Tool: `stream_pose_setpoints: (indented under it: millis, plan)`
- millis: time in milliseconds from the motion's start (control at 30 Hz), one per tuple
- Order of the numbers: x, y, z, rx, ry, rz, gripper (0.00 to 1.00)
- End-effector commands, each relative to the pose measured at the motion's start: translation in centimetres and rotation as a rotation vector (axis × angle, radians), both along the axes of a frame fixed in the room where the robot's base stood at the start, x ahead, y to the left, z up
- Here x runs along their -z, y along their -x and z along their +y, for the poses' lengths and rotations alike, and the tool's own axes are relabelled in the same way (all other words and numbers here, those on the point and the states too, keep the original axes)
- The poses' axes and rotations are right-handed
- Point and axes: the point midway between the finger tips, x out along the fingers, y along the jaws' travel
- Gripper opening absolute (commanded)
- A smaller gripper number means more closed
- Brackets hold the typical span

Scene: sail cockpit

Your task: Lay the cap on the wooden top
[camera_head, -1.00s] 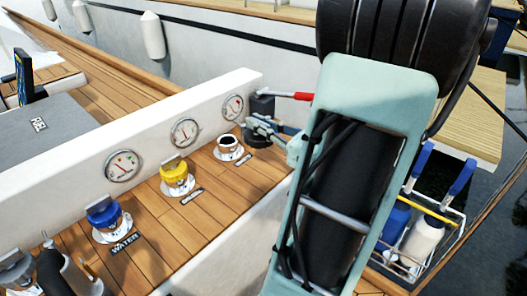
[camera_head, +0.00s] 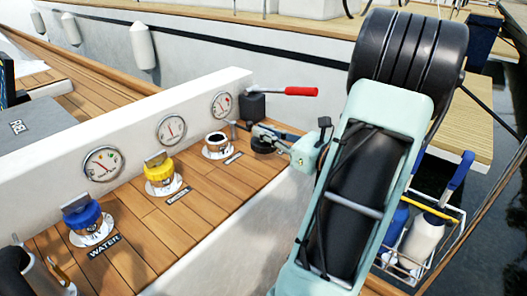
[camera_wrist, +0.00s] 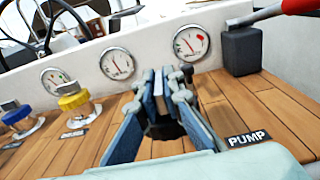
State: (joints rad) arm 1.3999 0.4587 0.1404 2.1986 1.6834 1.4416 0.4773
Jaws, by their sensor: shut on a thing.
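A black round cap (camera_head: 263,146) is between the fingers of my gripper (camera_head: 258,133), at the right end of the wooden top (camera_head: 183,212). The cap is low over the planks; I cannot tell if it touches them. In the wrist view my gripper (camera_wrist: 163,100) is shut, with the dark cap (camera_wrist: 164,130) partly hidden between the blue-padded fingers. The wooden top (camera_wrist: 225,100) spreads under and around it. An open filler (camera_head: 216,143) without a cap stands to the left of my gripper in the head view.
A black pump box (camera_head: 252,106) with a red-handled lever (camera_head: 300,91) stands behind the cap. Yellow (camera_head: 159,170) and blue (camera_head: 82,212) capped fillers stand further left. A white wall with gauges (camera_head: 171,130) backs the top. Bare planks lie around the cap.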

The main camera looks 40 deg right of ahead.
Motion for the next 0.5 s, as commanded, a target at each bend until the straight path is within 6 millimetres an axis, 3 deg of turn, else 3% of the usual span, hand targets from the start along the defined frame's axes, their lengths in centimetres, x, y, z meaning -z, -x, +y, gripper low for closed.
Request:
stream_pose_setpoints:
  millis: [267,500]
  plan:
    - [1.8,-1.1,-0.8,-0.002,0.001,-0.002,0.0]
    - [5.0,-1.3,-1.0,-0.001,0.0,-0.001,0.0]
